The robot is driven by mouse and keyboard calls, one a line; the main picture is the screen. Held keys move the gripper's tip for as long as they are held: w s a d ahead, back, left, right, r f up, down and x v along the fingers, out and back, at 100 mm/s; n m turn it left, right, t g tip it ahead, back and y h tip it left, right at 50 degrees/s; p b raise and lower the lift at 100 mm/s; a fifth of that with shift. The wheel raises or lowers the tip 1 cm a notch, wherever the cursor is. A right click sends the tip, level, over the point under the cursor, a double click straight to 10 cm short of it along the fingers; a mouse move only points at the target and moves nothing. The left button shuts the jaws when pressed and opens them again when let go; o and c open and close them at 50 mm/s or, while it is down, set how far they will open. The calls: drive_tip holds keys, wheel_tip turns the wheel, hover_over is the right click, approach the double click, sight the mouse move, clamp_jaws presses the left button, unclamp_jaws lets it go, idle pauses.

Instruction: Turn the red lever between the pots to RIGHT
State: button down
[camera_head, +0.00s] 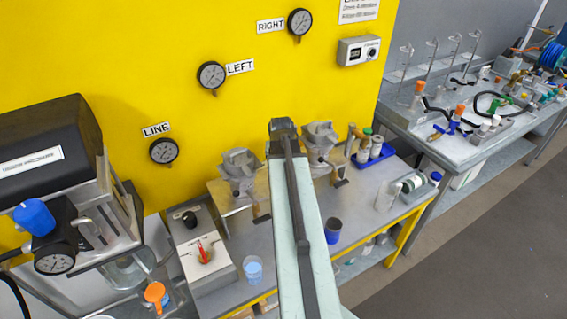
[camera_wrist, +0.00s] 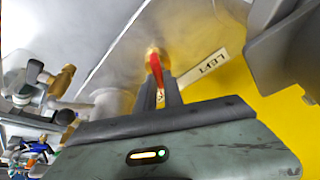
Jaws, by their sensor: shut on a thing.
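In the wrist view the red lever (camera_wrist: 156,68) is a small red handle with a brass-coloured end. My gripper (camera_wrist: 165,88) has its dark fingers closed around its lower part. A plate with the label LEFT (camera_wrist: 208,66) is just right of the lever. In the head view my arm covers the lever and the gap between the two grey pots, the left pot (camera_head: 239,168) and the right pot (camera_head: 320,138). My gripper's fingers are hidden there too. I cannot tell the lever's exact setting.
A control box with a red switch (camera_head: 204,252) stands front left on the bench. Gauges hang on the yellow wall (camera_head: 150,60).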

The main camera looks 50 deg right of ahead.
drive_tip(key=shift+m+g, duration=0.5)
drive_tip(key=shift+m, duration=0.7)
drive_tip(key=c, duration=1.5)
unclamp_jaws()
drive_tip(key=shift+o, duration=0.2)
drive_tip(key=p+v, duration=0.7)
drive_tip(key=shift+a+r, duration=0.3)
drive_tip(key=shift+s, duration=0.1)
